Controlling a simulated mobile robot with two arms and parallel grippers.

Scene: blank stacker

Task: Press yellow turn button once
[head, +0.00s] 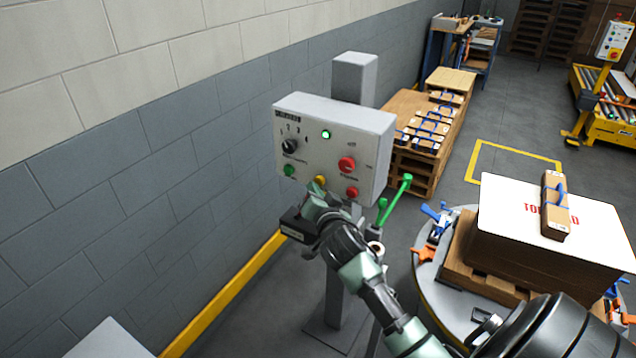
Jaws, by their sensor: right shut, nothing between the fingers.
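The yellow turn button (320,180) is on the lower middle of the front face of a grey control box (345,125) on a post. Its lower part is close to my gripper's tip in the picture. My right gripper (314,195) is shut and empty, just below and in front of the yellow button. I cannot tell whether it touches the button. A green button (289,170) lies to the left, a red button (352,192) to the right. A black selector dial (290,146), a lit green lamp (326,134) and a red knob (346,164) are above. My left gripper is not in view.
A round turntable (430,285) at right bears a pallet with a stacked block and a small strapped carton (555,205). A green-handled lever (396,198) stands right of the post. Pallets with bundles (425,130) are behind. A block wall (140,180) runs along the left.

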